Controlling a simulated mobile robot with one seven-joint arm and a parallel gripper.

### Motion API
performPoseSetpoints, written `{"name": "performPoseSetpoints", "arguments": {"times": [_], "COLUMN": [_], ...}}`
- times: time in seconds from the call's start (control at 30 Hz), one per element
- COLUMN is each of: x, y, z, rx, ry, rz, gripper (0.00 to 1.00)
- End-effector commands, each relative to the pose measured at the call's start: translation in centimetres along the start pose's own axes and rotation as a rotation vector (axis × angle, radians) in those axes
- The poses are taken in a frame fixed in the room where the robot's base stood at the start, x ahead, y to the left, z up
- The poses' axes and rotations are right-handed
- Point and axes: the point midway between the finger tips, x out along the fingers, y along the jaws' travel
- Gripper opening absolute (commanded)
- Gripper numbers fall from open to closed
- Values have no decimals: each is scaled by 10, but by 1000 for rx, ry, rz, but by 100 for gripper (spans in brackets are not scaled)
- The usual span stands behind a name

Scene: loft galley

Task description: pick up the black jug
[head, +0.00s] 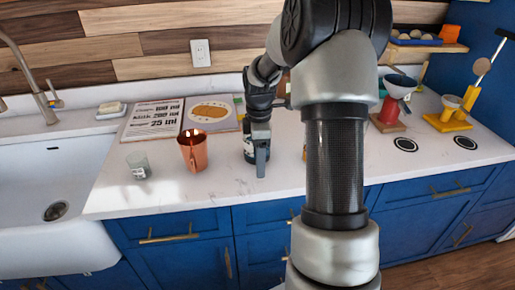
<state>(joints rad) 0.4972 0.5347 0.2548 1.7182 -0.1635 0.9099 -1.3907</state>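A dark, jug-like vessel (248,151) with a pale patch stands on the white counter, right of the copper mug; I take it to be the black jug. My gripper (261,165) points down right at it and covers much of it. One grey finger shows in front of its right side. The other finger is hidden, so I cannot tell whether the gripper is open or shut on it. No handle can be made out.
A copper mug (194,150) and a small glass (139,165) stand left of the gripper. A recipe board (153,119) and a picture board (209,112) lie behind. The sink (40,185) is at left. Colored stands with funnels (389,115) are at right.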

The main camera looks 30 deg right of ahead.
Motion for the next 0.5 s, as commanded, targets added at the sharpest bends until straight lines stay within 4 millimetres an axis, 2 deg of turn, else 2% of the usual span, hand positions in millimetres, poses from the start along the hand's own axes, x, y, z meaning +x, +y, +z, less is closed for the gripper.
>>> {"name": "performPoseSetpoints", "arguments": {"times": [0.17, 0.5], "x": [0, -1], "y": [0, 0], "z": [0, 0], "rx": [0, 1], "ry": [0, 0], "rz": [1, 0], "gripper": [64, 7]}}
